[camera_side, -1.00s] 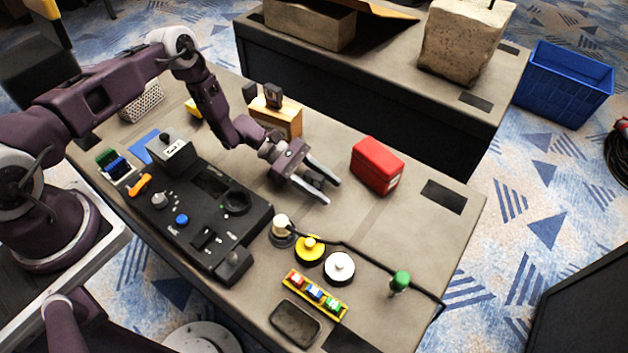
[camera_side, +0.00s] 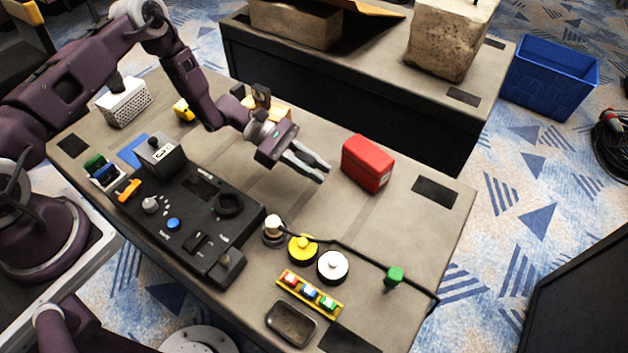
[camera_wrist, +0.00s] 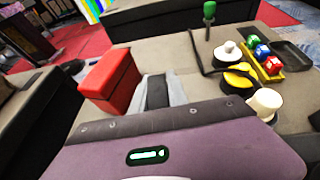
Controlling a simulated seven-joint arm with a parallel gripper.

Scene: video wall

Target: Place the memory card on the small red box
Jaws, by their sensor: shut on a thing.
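The small red box (camera_side: 367,163) stands upright on the grey table, to the right of my gripper. In the wrist view the red box (camera_wrist: 108,82) is left of the fingers and apart from them. My gripper (camera_side: 310,167) is over the middle of the table, its fingers close together. In the wrist view my gripper (camera_wrist: 157,92) has a flat dark piece, the memory card (camera_wrist: 157,90), between its grey fingers. In the side view the card is mostly hidden by the fingers.
A black control panel (camera_side: 190,215) is at left. Bare table surrounds the red box.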

